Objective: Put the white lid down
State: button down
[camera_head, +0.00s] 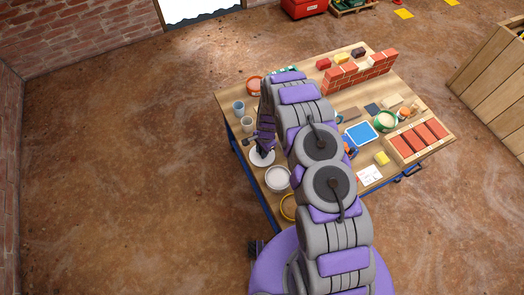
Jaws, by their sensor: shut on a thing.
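The white lid (262,158) is a flat round disc near the left edge of the wooden table (233,101). My gripper (262,150) points down at the end of my purple and grey arm and is shut on the lid's top. I cannot tell whether the lid touches the tabletop or hangs just above it. A white round tub (278,178) stands in front of the lid, to its lower right. The fingertips are small and partly hidden by the wrist.
Two cups (239,108) stand behind the lid. A yellow ring (288,207) lies near the front corner. A brick wall (360,73), a blue tray (361,134), a green bucket (385,121) and a brick crate (420,137) fill the right side. My arm hides the table's middle.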

jog(key=shift+a, duration=0.1)
jog(key=c, duration=0.9)
grip_release()
jog(key=shift+o, duration=0.2)
jog(key=s+d+r+n+p, duration=0.1)
jog(key=d+r, duration=0.1)
jog(key=r, duration=1.2)
jog(key=s+d+r+n+p, duration=0.2)
jog(key=r, duration=1.1)
jog(key=s+d+r+n, duration=0.3)
jog(key=s+r, duration=0.6)
jog(key=r, duration=0.4)
jog(key=s+d+r+n, duration=0.1)
jog(key=s+r, duration=0.2)
jog(key=s, duration=0.5)
jog(key=s+d+r+n+h, duration=0.1)
jog(key=s+r, duration=0.3)
jog(key=s, duration=0.5)
jog(key=s+d+r+n+g, duration=0.1)
jog(key=s+d+r+n, duration=0.1)
jog(key=s, duration=0.7)
jog(key=shift+d+r+n, duration=0.15)
jog(key=shift+r+n, duration=0.45)
jog(key=shift+r, duration=0.35)
